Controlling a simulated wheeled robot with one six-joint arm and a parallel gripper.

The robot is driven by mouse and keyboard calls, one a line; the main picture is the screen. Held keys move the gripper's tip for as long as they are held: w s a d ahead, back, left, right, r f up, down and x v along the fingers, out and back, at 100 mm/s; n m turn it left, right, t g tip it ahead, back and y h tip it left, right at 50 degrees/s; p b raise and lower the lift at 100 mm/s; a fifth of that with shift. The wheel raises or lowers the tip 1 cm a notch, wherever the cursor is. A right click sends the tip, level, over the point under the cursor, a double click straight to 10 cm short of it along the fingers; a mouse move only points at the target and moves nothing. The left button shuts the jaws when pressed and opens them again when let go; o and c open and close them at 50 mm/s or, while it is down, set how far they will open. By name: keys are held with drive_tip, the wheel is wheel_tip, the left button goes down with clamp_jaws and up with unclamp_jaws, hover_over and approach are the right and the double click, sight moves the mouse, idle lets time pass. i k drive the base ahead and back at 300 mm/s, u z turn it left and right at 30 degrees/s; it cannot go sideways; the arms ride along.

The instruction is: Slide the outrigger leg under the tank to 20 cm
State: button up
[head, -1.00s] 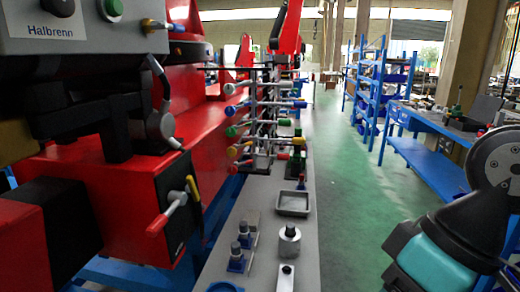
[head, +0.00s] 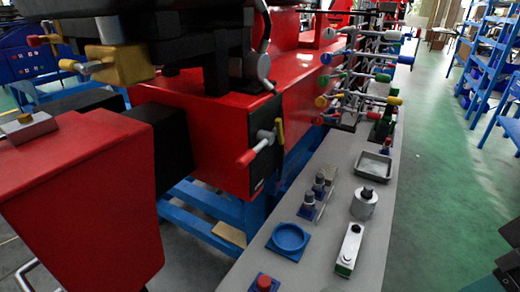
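A red crane body (head: 190,105) stands on blue supports at centre left in the head view. A black block (head: 160,150) sticks out of its near end toward a large red tapered box (head: 80,200) with a grey cap (head: 27,128) on top. I cannot tell for certain which part is the outrigger leg or which is the tank. No 20 cm mark can be read. A lever with a red grip (head: 247,158) and a yellow-tipped lever (head: 279,132) sit on the black end plate.
A grey bench (head: 325,210) runs along the crane with a blue round dish (head: 290,237), a grey tray (head: 373,166) and small fittings. Coloured levers (head: 355,77) stand behind. Green floor (head: 450,180) is clear to the right, beside blue shelves (head: 490,55).

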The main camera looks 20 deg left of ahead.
sight(81, 192)
drive_tip(key=u, duration=1.95)
drive_tip(key=k, duration=0.65)
drive_tip(key=u, duration=0.65)
drive_tip(key=i, duration=1.15)
drive_tip(key=u, duration=0.55)
